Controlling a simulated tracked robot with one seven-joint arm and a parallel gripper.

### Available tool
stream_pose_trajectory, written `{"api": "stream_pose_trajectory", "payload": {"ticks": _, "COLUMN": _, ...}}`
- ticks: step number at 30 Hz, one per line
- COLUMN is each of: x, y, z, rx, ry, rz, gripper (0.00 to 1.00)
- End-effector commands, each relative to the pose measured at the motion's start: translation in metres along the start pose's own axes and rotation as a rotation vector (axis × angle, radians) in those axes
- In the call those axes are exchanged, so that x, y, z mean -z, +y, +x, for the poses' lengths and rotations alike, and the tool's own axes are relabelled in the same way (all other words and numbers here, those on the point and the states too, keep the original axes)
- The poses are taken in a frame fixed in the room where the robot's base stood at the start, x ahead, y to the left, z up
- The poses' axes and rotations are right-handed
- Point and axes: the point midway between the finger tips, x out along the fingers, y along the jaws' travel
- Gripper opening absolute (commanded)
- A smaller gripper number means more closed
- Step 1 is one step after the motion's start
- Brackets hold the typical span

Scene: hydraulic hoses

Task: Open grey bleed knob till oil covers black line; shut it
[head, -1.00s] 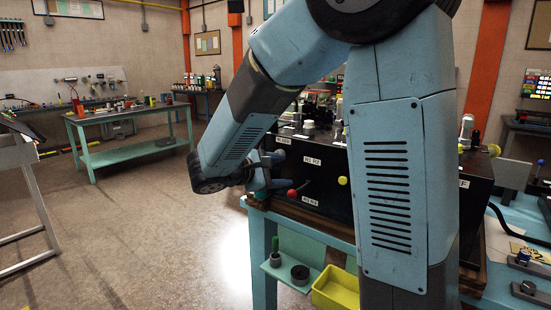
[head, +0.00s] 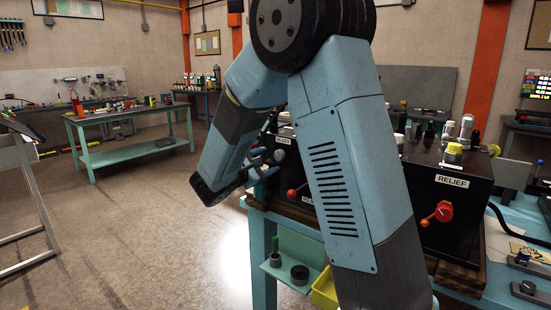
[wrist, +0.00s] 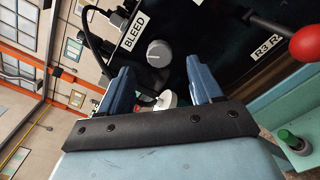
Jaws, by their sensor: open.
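The grey bleed knob (wrist: 159,53) is a round knob on a black panel, beside the white BLEED label (wrist: 134,28) in the wrist view. My gripper (wrist: 160,70) is open, with its two blue fingers apart. The knob shows beyond the fingertips, between their lines, and nothing is held. In the head view my gripper (head: 263,163) is at the left end of the black bench unit, partly behind my arm. I cannot make out oil or a black line in either view.
A red ball-ended lever (wrist: 307,45) sticks out at the right in the wrist view. A white round part (wrist: 166,99) shows low between the fingers. The red RELIEF handle (head: 438,213) is on the unit's right part. Open floor (head: 130,240) lies left.

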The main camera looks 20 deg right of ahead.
Motion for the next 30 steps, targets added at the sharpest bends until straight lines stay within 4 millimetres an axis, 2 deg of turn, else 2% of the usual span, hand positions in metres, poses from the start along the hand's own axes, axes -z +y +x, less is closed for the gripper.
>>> {"api": "stream_pose_trajectory", "payload": {"ticks": 3, "x": -0.001, "y": 0.0, "z": 0.021, "rx": 0.002, "ry": -0.002, "rz": 0.001, "gripper": 0.65}}
{"api": "stream_pose_trajectory", "payload": {"ticks": 9, "x": 0.0, "y": 0.0, "z": 0.045, "rx": 0.002, "ry": -0.001, "rz": 0.0, "gripper": 0.65}}
{"api": "stream_pose_trajectory", "payload": {"ticks": 15, "x": 0.0, "y": 0.0, "z": 0.055, "rx": 0.001, "ry": 0.0, "rz": 0.0, "gripper": 0.65}}
{"api": "stream_pose_trajectory", "payload": {"ticks": 23, "x": 0.0, "y": 0.0, "z": 0.056, "rx": 0.001, "ry": 0.0, "rz": 0.0, "gripper": 0.65}}
{"api": "stream_pose_trajectory", "payload": {"ticks": 30, "x": 0.0, "y": 0.0, "z": 0.056, "rx": 0.001, "ry": 0.0, "rz": 0.0, "gripper": 0.43}}
